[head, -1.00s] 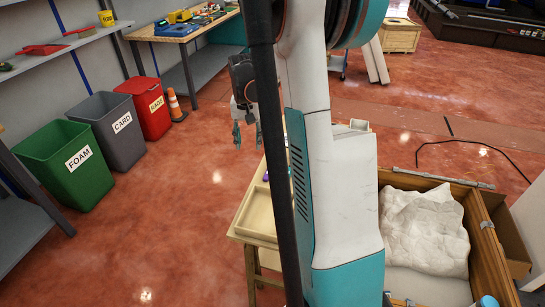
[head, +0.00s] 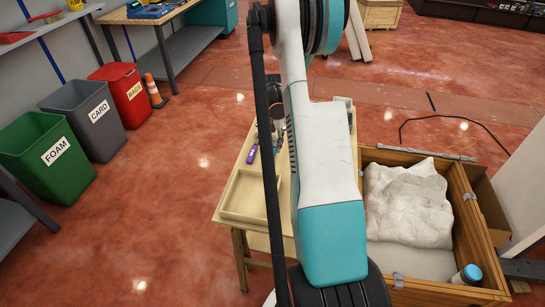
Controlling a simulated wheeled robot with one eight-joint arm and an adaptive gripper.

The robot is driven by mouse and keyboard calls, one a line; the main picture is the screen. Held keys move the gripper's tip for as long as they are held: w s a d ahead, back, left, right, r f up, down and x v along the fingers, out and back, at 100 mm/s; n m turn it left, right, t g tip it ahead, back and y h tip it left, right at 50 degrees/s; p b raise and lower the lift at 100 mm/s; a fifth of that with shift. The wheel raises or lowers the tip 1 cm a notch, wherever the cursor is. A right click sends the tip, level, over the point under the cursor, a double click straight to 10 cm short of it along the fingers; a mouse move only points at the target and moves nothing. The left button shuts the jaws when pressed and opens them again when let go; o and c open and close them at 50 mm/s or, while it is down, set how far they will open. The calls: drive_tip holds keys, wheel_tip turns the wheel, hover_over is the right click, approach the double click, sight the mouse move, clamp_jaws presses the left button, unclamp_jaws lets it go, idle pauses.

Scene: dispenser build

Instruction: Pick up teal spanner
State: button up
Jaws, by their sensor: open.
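I cannot make out a teal spanner for certain. Several small items lie on the wooden worktable (head: 228,215), partly hidden behind my arm and a dark cable. One is a purple item (head: 252,154). My gripper (head: 277,124) is over the far part of this table, mostly hidden by my arm and the cable. Its fingertips are too small and covered for me to tell what lies between them.
A wooden crate (head: 489,251) with a white lumpy sack (head: 408,203) and a blue-capped bottle (head: 467,275) stands right of the table. Green (head: 45,158), grey (head: 84,118) and red (head: 122,94) bins stand at left beside an orange cone (head: 154,91). Red floor between is clear.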

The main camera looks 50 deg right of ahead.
sight(271, 156)
wheel_tip(271, 156, down, 6)
drive_tip(key=b, duration=0.2)
drive_tip(key=shift+s+a+r+b, duration=0.1)
drive_tip(key=shift+a+r+b, duration=0.1)
drive_tip(key=shift+b, duration=0.1)
drive_tip(key=shift+r, duration=0.1)
clamp_jaws()
